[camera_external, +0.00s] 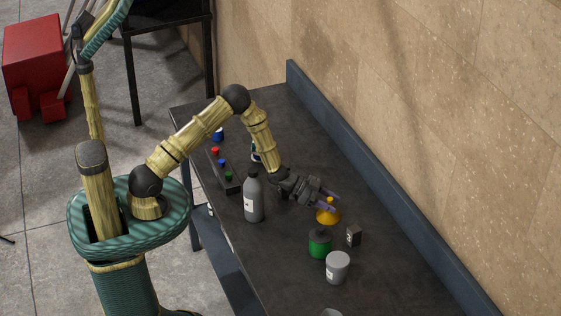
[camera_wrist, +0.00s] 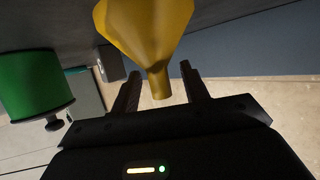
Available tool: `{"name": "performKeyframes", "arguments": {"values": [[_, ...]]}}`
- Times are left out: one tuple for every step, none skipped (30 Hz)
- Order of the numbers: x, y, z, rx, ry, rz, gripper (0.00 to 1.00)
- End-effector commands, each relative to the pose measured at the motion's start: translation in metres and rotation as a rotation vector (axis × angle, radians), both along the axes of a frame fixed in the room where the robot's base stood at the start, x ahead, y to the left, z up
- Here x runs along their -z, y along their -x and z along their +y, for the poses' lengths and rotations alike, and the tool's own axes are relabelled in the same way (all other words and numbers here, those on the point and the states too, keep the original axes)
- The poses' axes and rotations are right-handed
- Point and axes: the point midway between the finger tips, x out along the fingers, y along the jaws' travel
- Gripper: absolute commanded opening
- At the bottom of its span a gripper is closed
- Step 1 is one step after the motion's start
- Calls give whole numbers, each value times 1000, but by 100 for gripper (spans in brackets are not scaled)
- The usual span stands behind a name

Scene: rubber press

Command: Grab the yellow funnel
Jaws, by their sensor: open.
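The yellow funnel (camera_external: 327,217) stands with its narrow spout up and its wide cone down, just behind a green container in the external view. My gripper (camera_external: 332,202) is open and reaches level to the spout from the left. In the wrist view, which looks upside down, the funnel (camera_wrist: 148,32) comes in from the top. Its spout lies between the two fingers of my gripper (camera_wrist: 160,76), with a gap on both sides. The fingers are not closed on it.
The green container (camera_external: 320,243) is close to the funnel and also shows in the wrist view (camera_wrist: 32,84). A small dark box (camera_external: 353,236) and a grey-white jar (camera_external: 337,267) are nearby. A grey bottle (camera_external: 254,198) stands left of my gripper. A raised edge (camera_external: 370,175) runs along the wall.

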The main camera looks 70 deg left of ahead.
Motion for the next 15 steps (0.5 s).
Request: {"name": "performKeyframes", "arguments": {"values": [[0,0,0,0,0,0,45],[0,0,0,0,0,0,45],[0,0,0,0,0,0,45],[0,0,0,0,0,0,41],[0,0,0,0,0,0,35],[0,0,0,0,0,0,28],[0,0,0,0,0,0,22],[0,0,0,0,0,0,16],[0,0,0,0,0,0,8],[0,0,0,0,0,0,2],[0,0,0,0,0,0,0],[0,0,0,0,0,0,0],[0,0,0,0,0,0,0],[0,0,0,0,0,0,0],[0,0,0,0,0,0,0]]}}
